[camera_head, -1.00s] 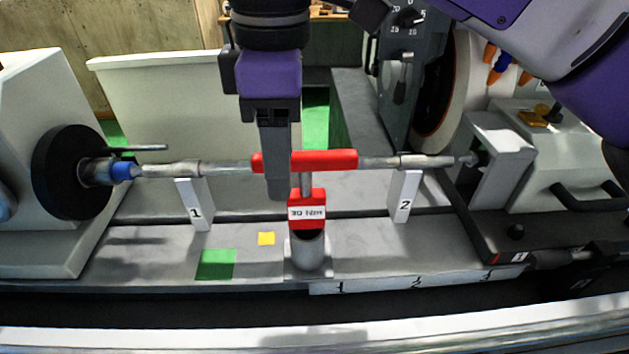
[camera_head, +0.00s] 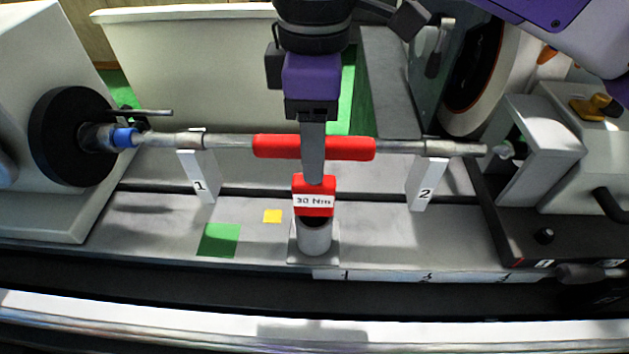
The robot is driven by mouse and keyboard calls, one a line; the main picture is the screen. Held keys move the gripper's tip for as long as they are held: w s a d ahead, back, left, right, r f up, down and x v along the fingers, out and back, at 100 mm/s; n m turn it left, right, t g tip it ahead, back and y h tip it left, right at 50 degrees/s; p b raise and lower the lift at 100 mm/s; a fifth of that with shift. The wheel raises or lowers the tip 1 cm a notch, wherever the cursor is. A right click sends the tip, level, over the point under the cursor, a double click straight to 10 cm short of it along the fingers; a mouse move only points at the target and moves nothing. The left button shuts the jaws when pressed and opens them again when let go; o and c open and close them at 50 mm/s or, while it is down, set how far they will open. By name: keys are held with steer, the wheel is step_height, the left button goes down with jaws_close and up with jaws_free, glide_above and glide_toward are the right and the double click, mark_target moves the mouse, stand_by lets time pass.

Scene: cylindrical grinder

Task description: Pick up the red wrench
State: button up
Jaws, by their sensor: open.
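The red wrench is a T-shaped tool with a red crossbar handle (camera_head: 350,149) and a red block (camera_head: 314,197) marked 30 Nm. It stands upright in a grey cylindrical holder (camera_head: 315,238) on the machine bed. My gripper (camera_head: 313,172) points down at the wrench. One finger shows, in front of the middle of the crossbar, with its tip just above the label block. It hides the wrench's stem. The other finger is not visible, and whether any finger touches the wrench cannot be told.
A metal shaft (camera_head: 225,140) runs behind the crossbar, between white supports 1 (camera_head: 198,178) and 2 (camera_head: 425,186). A black chuck (camera_head: 68,138) is at left, a grinding wheel (camera_head: 500,70) at right. Green (camera_head: 219,240) and yellow (camera_head: 272,216) patches mark the bed.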

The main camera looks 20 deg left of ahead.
mark_target(314, 201)
steer(key=shift+f, duration=1.45)
steer(key=shift+c, duration=0.4)
jaws_close()
